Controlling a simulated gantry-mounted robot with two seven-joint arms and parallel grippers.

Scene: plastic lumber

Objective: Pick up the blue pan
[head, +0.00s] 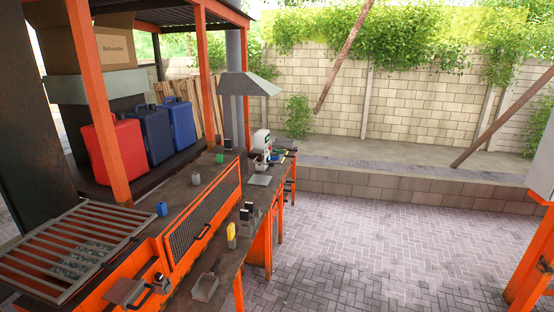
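I cannot clearly make out a blue pan. A small blue object (162,208) stands on the dark top of the orange workbench in the head view, but it looks more like a cup or block than a pan. Farther back, small items with green and blue parts (277,157) lie beside a white machine (261,141); they are too small to tell apart. Neither my left nor my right gripper is in view.
A slatted metal grate (62,250) covers the near left bench. Red (122,150) and dark blue (157,137) canisters stand on the shelf behind. A yellow item (231,232) and a grey box (204,288) sit on the lower ledge. The paved floor (390,250) is clear.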

